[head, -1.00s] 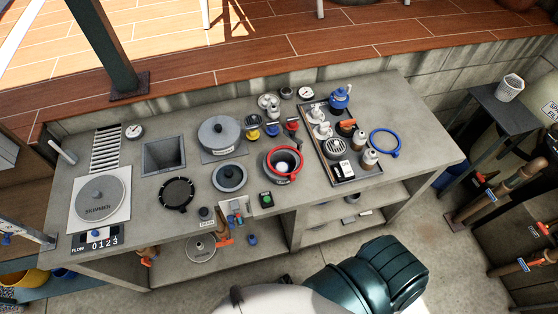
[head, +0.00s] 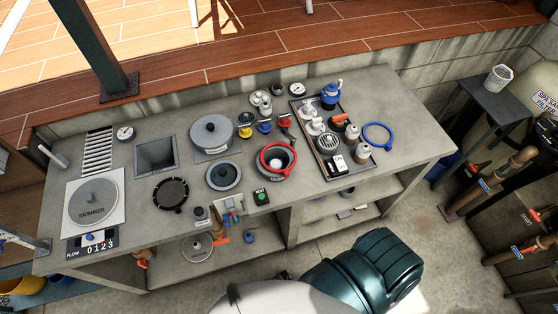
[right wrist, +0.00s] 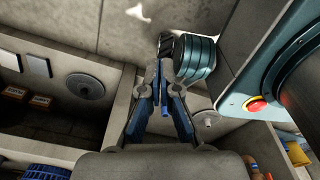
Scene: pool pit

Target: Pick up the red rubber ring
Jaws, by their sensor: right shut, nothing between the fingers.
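The ring does not show in that view. Neither gripper can be made out in the head view.
A tray (head: 333,178) with bottles and a blue ring (head: 379,136) lie right of the red ring. A grey lidded pot (head: 212,132), a round lid (head: 223,176) and a green-button box (head: 262,198) stand left and in front. Shelves lie below the bench.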

